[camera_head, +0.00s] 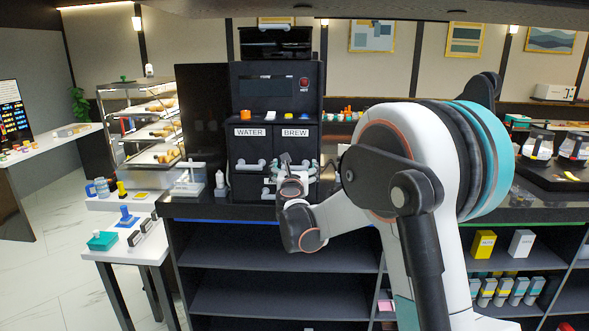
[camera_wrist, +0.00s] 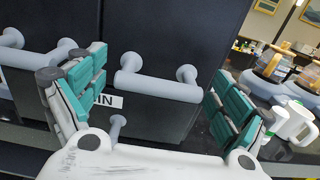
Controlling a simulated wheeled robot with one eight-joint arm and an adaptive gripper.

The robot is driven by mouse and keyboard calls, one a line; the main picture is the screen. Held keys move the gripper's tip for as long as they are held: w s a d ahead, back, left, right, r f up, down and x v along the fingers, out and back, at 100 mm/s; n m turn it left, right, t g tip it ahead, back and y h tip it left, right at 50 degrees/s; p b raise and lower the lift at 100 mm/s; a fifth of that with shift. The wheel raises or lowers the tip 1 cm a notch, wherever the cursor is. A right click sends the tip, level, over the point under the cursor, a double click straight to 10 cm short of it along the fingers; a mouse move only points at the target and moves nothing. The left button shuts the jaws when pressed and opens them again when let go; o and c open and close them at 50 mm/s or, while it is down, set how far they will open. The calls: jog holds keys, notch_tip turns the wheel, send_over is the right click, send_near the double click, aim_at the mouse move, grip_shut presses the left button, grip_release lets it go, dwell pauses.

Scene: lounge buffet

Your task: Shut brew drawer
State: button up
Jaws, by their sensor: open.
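The brew drawer (camera_head: 297,145), a dark front labelled BREW, is on the right of the black machine in the head view, beside the WATER drawer (camera_head: 249,148). How far the brew drawer stands out is hard to tell. My gripper (camera_head: 291,170) is in front of its lower part and partly hides its handle. In the wrist view, a grey bar handle (camera_wrist: 158,88) on a dark front lies between the spread teal fingers of my gripper (camera_wrist: 157,78). The fingers look apart from the bar, and nothing is held.
A label ending in "IN" (camera_wrist: 108,101) and a small grey handle (camera_wrist: 117,124) sit lower on the machine. Another bar handle (camera_wrist: 38,52) is at left. A white dispenser (camera_head: 188,180) stands left of the machine on the counter.

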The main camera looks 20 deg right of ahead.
jog(key=shift+s, duration=0.1)
jog(key=v, duration=1.1)
jog(key=shift+s, duration=0.35)
jog(key=shift+a, duration=0.15)
jog(key=s+d+f+m+g+b, duration=0.1)
jog(key=s+d+m+g, duration=0.2)
jog(key=s+m, duration=0.6)
jog(key=s+d+m+g, duration=0.3)
jog(key=s+m, duration=0.5)
jog(key=s, duration=0.1)
jog(key=s+a+f+m+g+y, duration=0.1)
jog(key=s+a+f+m+y, duration=0.1)
jog(key=s+m, duration=0.3)
jog(key=s+a+f+m+g+y, duration=0.1)
jog(key=s+a+f+m, duration=0.2)
jog(key=s, duration=0.6)
jog(key=s+a+f+m+g+y, duration=0.2)
jog(key=s+f+m, duration=0.3)
jog(key=s+m, duration=0.2)
jog(key=shift+y+b, duration=0.3)
jog(key=shift+b, duration=0.15)
